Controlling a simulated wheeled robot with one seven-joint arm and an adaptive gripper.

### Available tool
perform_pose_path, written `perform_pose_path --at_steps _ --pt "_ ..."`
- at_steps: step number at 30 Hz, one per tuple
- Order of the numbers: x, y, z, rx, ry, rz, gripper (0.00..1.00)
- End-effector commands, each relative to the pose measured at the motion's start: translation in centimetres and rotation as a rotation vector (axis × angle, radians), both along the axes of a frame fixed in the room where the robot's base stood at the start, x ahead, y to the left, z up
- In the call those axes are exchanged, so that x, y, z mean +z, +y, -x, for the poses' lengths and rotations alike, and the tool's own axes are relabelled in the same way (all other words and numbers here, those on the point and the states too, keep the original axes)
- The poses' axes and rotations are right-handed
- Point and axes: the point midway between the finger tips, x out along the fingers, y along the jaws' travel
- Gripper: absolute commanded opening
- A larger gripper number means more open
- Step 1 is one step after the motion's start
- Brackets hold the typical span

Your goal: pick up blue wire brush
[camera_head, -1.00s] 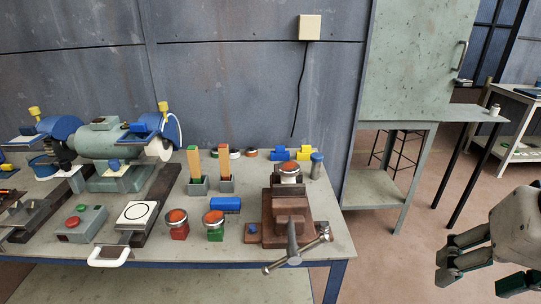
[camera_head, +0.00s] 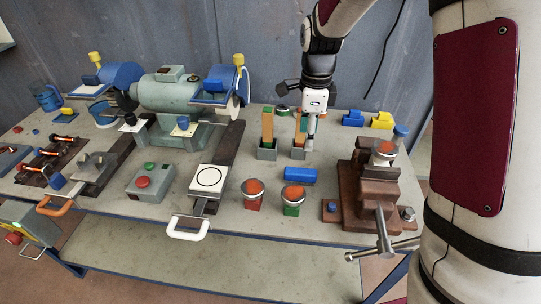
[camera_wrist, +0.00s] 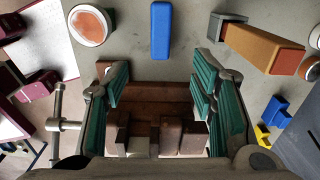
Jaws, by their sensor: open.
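A plain blue bar (camera_head: 300,175) lies flat on the workbench, left of the vise; it best fits the blue wire brush, but I see no bristles. The bar also shows at the top middle of the wrist view (camera_wrist: 160,30). My gripper (camera_head: 311,128) points down over the bench behind the bar, beside the upright orange blocks. In the wrist view, its teal fingers (camera_wrist: 160,95) are spread apart with nothing held between them. The bar lies beyond the fingers, apart from them.
The brown vise (camera_head: 370,195) stands right of the bar. Upright orange blocks (camera_head: 267,128) stand in grey holders behind. Small blue (camera_head: 353,118) and yellow (camera_head: 381,121) pieces lie back right. A bench grinder (camera_head: 170,100) stands left.

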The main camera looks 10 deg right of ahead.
Motion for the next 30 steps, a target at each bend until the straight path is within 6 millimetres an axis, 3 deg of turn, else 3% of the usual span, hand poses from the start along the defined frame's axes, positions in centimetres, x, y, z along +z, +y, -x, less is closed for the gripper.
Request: perform_pose_path --at_steps 5,15,23,30 --pt "-1.6 -0.1 -0.3 -0.043 0.01 0.003 0.52" --pt "-7.6 -0.1 -0.2 -0.04 0.01 0.003 0.52" --pt "-9.5 -0.1 -0.2 -0.039 0.008 0.003 0.52" --pt "-12.7 -0.2 0.2 -0.039 0.011 0.002 0.52"
